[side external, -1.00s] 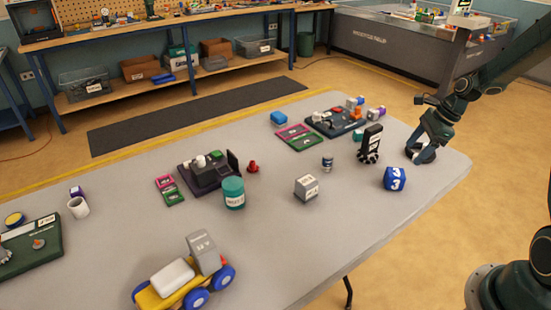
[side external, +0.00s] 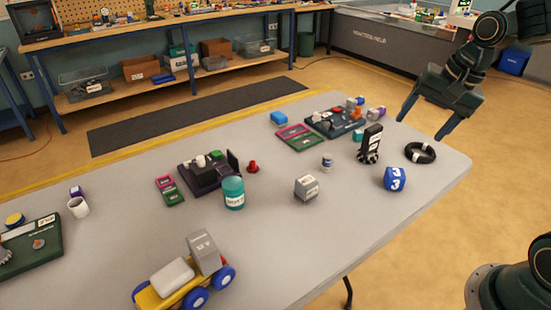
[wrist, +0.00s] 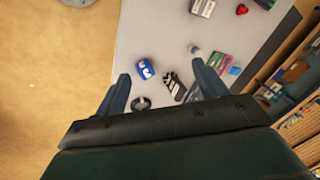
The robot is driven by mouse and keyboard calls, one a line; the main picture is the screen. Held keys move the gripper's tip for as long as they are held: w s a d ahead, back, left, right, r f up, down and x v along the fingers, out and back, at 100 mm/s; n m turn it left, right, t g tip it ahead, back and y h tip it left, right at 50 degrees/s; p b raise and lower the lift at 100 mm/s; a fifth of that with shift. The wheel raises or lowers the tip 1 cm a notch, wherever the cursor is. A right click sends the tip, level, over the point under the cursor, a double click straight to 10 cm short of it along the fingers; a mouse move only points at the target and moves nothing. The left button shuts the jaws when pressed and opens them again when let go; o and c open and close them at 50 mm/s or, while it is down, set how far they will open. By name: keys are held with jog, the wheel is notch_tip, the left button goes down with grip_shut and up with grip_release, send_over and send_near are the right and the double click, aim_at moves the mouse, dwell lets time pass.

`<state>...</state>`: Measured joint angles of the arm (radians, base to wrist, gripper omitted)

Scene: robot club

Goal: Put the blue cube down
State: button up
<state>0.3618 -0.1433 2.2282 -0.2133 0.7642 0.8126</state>
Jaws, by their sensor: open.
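The blue cube (side external: 395,179) with white markings rests on the grey table near its right edge. It also shows in the wrist view (wrist: 146,70), ahead of the fingers and apart from them. My gripper (side external: 420,128) is open and empty, raised above the far right part of the table. In the wrist view my gripper (wrist: 165,85) has its two fingers spread wide with nothing held between them. A black ring (side external: 420,153) lies flat on the table below my gripper, behind the cube.
A black upright piece with white labels (side external: 370,146) stands left of the ring. A grey cube (side external: 306,187), a teal jar (side external: 233,193) and a small can (side external: 327,163) stand farther left. The table (side external: 350,230) is clear in front of the blue cube.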

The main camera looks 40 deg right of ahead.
jog(key=s+a+r+n+t, duration=0.1)
jog(key=s+a+n, duration=0.2)
jog(key=s+n, duration=0.2)
jog(key=s+a+r+n+t, duration=0.1)
jog(key=s+a+r+n, duration=0.1)
jog(key=s+a+n, duration=0.2)
jog(key=s+n, duration=0.2)
jog(key=s, duration=0.2)
jog(key=shift+s+r+n+h, duration=0.2)
jog(key=shift+r+n+h, duration=0.05)
jog(key=shift+n+h, duration=0.05)
